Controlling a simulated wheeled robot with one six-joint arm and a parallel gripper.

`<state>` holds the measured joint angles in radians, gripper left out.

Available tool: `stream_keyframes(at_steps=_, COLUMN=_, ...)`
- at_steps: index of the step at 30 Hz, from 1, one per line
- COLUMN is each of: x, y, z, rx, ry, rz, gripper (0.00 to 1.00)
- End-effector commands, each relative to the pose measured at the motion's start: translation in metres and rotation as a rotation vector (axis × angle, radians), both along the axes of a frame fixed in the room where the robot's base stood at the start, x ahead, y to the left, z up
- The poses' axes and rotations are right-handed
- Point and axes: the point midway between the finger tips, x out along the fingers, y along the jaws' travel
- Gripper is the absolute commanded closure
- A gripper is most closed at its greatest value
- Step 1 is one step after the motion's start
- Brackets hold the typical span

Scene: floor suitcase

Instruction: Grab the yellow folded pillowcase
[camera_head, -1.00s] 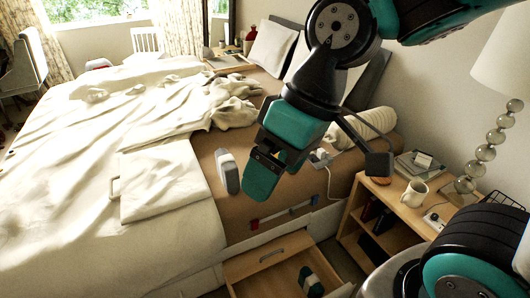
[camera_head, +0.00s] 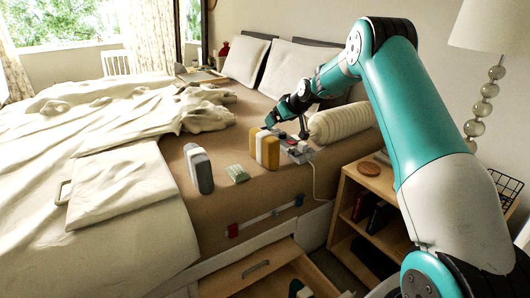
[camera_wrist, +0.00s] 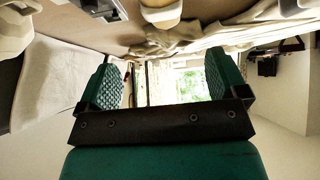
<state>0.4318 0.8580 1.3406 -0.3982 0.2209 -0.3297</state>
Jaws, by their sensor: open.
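The yellow folded pillowcase (camera_head: 270,150), yellow with a pale band, stands upright near the bed's side edge in the head view. My gripper (camera_head: 274,119) is beyond it, small and partly blocked by my own arm links. It appears apart from the pillowcase. In the wrist view my gripper (camera_wrist: 165,82) shows two green fingers spread wide with nothing between them. I cannot identify the pillowcase with certainty in the wrist view.
A grey-white folded item (camera_head: 198,169) and a small green item (camera_head: 237,174) lie left of the pillowcase. A power strip (camera_head: 297,150) sits right of it, near a ribbed bolster (camera_head: 338,122). A nightstand (camera_head: 353,183) and an open drawer (camera_head: 248,285) are beside the bed.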

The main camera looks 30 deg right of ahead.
Motion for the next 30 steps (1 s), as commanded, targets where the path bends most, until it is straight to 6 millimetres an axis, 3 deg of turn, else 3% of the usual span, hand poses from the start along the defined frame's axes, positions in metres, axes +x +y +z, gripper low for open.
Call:
stream_keyframes(at_steps=7, x=0.038, y=0.007, z=-0.041, rx=0.001, ry=0.002, rz=0.003, gripper=0.08)
stream_keyframes(at_steps=16, x=0.055, y=0.010, z=-0.058, rx=0.001, ry=0.002, rz=0.001, gripper=0.08)
stream_keyframes(at_steps=22, x=0.073, y=0.015, z=-0.083, rx=0.001, ry=0.002, rz=0.001, gripper=0.08)
stream_keyframes(at_steps=30, x=0.086, y=0.016, z=-0.093, rx=0.001, ry=0.002, rz=0.001, gripper=0.08)
